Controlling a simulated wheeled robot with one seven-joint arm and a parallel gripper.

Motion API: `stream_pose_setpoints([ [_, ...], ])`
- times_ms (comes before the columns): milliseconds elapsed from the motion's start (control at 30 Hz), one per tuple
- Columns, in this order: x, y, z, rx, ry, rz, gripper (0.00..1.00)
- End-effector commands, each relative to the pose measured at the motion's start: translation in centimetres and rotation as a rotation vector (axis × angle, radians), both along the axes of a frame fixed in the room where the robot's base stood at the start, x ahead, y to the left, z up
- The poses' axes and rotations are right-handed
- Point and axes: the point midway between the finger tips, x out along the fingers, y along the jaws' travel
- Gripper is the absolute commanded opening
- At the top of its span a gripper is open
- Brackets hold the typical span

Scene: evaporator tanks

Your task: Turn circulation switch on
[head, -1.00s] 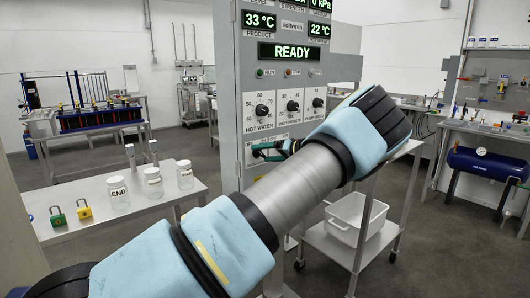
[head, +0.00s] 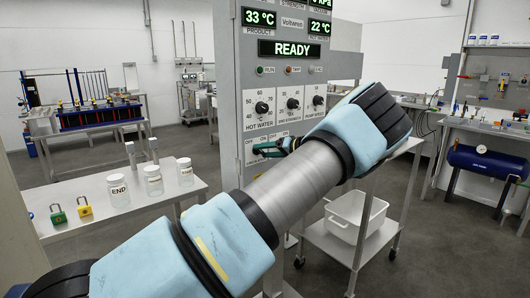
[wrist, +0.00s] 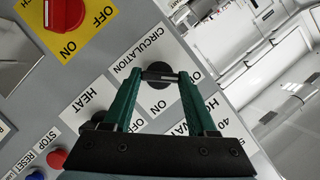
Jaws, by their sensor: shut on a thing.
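The circulation switch (wrist: 158,80) is a black rotary knob on a white plate marked CIRCULATION, in the upper middle of the wrist view. My gripper (wrist: 160,76) has its green fingers closed on this knob, one on each side. In the head view my gripper (head: 270,149) is at the lower part of the grey control panel (head: 228,100). There the knob is hidden behind the fingers and arm. The ON and OFF words on its plate are partly covered, so I cannot tell its setting.
A heat switch (wrist: 97,120) sits just left of my fingers, with red and blue buttons further left. A red main knob on a yellow plate (wrist: 75,40) is at upper left. A white cart with a tub (head: 350,215) stands right of the panel.

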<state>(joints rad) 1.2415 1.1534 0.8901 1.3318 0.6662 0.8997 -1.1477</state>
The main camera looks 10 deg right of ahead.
Motion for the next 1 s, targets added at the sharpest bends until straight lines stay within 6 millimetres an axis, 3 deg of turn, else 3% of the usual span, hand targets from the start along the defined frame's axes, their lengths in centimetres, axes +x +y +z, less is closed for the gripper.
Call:
stream_pose_setpoints([
  [467,0.02,-0.16,-0.44,0.12,0.057,-0.001,0.02],
  [1000,0.07,-0.32,-0.87,0.563,0.267,-0.001,0.02],
])
